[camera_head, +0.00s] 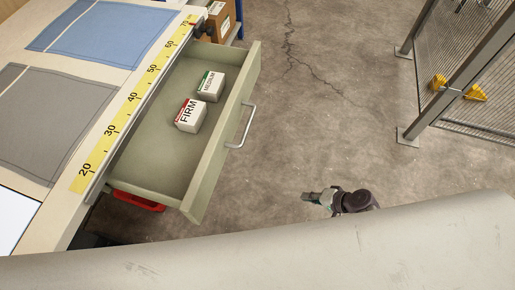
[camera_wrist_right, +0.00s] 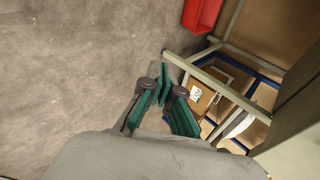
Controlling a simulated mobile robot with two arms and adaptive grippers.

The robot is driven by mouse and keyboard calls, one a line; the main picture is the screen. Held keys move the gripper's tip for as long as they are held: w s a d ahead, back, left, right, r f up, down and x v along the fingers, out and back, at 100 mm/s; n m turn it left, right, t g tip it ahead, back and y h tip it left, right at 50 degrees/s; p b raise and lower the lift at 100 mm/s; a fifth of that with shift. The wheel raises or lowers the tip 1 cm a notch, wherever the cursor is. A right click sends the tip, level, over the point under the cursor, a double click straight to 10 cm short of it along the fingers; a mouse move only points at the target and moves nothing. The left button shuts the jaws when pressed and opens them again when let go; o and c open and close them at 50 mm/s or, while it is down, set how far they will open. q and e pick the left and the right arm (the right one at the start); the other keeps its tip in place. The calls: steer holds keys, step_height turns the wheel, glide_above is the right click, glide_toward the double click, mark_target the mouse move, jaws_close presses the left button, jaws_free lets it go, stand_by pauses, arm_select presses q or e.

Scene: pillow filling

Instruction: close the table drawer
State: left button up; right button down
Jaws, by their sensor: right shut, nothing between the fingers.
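The table drawer (camera_head: 222,153) is pulled well out from the table (camera_head: 105,97) at the left of the head view. Its metal handle (camera_head: 241,127) is on the front panel, facing right. A FIRM box (camera_head: 189,116) and a MEDIUM box (camera_head: 209,87) sit inside. My right gripper (camera_head: 312,197) is shut and empty, to the right of and nearer than the handle, clear of the drawer. Its green fingers also show in the wrist view (camera_wrist_right: 167,98). My left gripper is not in view.
A yellow measuring strip (camera_head: 133,97) runs along the table edge. A red bin (camera_head: 137,201) is under the drawer. A cardboard box (camera_head: 220,18) stands beyond it. A mesh fence (camera_head: 460,70) stands at the right. Concrete floor between drawer and fence is clear.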

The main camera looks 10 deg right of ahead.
steer(key=w+a+r+t+y+b, duration=0.25)
steer(key=w+r+y+b, duration=0.35)
steer(key=r, duration=0.4)
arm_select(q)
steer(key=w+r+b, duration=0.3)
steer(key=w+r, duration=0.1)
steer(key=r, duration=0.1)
arm_select(e)
step_height(320, 180, up, 14)
steer(key=n+y, duration=0.3)
steer(key=y, duration=0.2)
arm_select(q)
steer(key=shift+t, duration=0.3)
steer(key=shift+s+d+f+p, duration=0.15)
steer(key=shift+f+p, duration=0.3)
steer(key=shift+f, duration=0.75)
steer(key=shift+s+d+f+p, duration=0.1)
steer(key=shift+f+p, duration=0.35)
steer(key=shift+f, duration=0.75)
arm_select(e)
steer(key=x, duration=1.4)
steer(key=shift+s+a, duration=0.2)
steer(key=shift+a, duration=0.05)
